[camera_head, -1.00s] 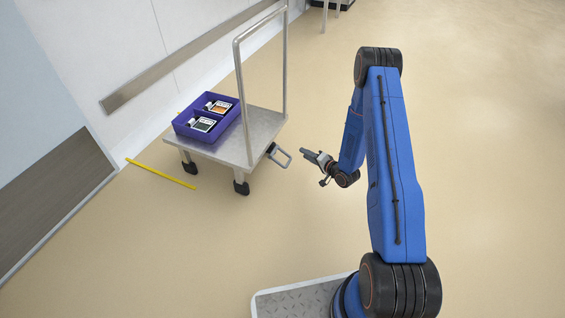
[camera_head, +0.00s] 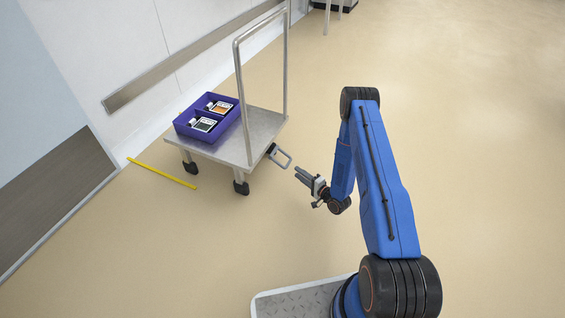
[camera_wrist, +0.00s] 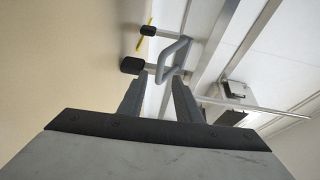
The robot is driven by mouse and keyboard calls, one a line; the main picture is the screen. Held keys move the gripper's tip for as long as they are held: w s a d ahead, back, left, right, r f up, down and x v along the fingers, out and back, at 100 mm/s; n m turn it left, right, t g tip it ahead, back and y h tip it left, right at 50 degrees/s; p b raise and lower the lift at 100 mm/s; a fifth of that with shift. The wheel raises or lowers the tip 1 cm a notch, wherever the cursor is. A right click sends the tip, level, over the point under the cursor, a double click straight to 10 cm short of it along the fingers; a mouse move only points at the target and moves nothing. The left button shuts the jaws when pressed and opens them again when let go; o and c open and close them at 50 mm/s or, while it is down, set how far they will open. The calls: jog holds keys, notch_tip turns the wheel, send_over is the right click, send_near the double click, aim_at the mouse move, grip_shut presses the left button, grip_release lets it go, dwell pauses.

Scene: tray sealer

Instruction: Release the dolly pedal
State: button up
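The dolly (camera_head: 225,151) is a grey metal platform on dark-wheeled legs with a tall push handle. Its pedal (camera_head: 279,155) is a grey loop sticking out from the near right edge, below the handle. In the wrist view the pedal (camera_wrist: 177,52) shows just beyond the fingertips, partly behind them. My gripper (camera_head: 298,173) is a short way to the lower right of the pedal, apart from it. In the wrist view my gripper (camera_wrist: 159,77) has its two fingers apart with nothing between them.
A purple tray (camera_head: 178,130) with two packs sits on the dolly. A yellow strip (camera_head: 162,173) lies on the floor left of the dolly, near the wall with its rail (camera_head: 150,83). The floor around my arm is clear.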

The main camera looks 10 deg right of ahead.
jog(key=x, duration=1.3)
jog(key=shift+w+a+f, duration=0.1)
grip_shut()
